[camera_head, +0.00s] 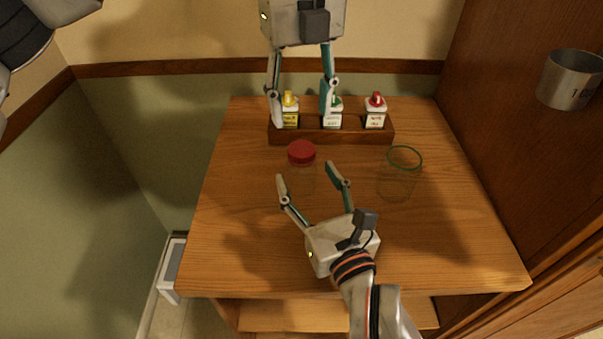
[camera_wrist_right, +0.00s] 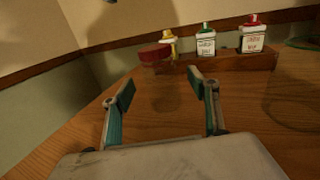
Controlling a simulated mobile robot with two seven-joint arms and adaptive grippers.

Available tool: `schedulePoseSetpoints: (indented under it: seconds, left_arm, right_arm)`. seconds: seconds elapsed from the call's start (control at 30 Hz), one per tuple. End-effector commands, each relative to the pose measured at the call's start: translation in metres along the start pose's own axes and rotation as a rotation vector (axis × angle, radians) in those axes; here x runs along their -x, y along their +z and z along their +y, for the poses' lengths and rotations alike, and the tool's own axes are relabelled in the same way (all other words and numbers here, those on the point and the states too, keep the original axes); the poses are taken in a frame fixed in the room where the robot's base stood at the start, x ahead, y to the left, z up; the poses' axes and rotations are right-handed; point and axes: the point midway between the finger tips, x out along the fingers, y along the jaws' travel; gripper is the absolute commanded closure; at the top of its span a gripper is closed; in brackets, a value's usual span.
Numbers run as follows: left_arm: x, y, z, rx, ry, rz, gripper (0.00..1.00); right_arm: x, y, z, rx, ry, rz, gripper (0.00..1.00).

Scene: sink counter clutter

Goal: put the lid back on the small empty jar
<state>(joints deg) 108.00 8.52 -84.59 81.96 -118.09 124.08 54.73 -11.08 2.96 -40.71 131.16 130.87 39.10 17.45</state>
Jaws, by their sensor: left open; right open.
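A small clear jar (camera_head: 303,178) stands near the middle of the table, its glass hard to make out. A red lid (camera_head: 302,152) is at its top; I cannot tell whether it is seated. The lid also shows in the right wrist view (camera_wrist_right: 154,53). My right gripper (camera_head: 307,173) is open, its fingers pointing at the jar from the front, one on each side in the head view. It also shows open in the right wrist view (camera_wrist_right: 160,83). My left gripper (camera_head: 300,115) is open above the back of the table, fingers down, behind the lid.
A wooden rack (camera_head: 350,136) with yellow, green and red-capped bottles stands behind the jar. A larger clear jar with a green rim (camera_head: 404,151) stands to the right. A metal cup (camera_head: 571,78) is at the right wall. The table's front right is clear.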

Motion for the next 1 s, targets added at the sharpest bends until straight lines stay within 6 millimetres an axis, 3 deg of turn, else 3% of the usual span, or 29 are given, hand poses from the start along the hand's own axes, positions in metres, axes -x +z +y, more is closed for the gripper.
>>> schedulePoseSetpoints:
  seconds: [0.2, 0.57, 0.8, 1.0]
  left_arm:
    - [0.0, 0.0, 0.0, 0.0, 0.0, 0.0, 0.52]
    - [0.0, 0.0, 0.0, 0.0, 0.0, 0.0, 0.52]
    - [0.0, 0.0, 0.0, 0.0, 0.0, 0.0, 0.52]
    - [0.0, 0.0, 0.0, 0.042, 0.0, 0.0, 0.52]
  right_arm:
    - [-0.021, 0.0, 0.0, 0.0, -0.001, -0.001, 0.4]
    - [-0.025, 0.0, 0.0, 0.0, -0.001, 0.0, 0.4]
    - [-0.024, 0.0, 0.0, 0.0, -0.001, 0.0, 0.99]
    - [-0.024, 0.0, 0.0, 0.0, -0.001, 0.0, 1.0]
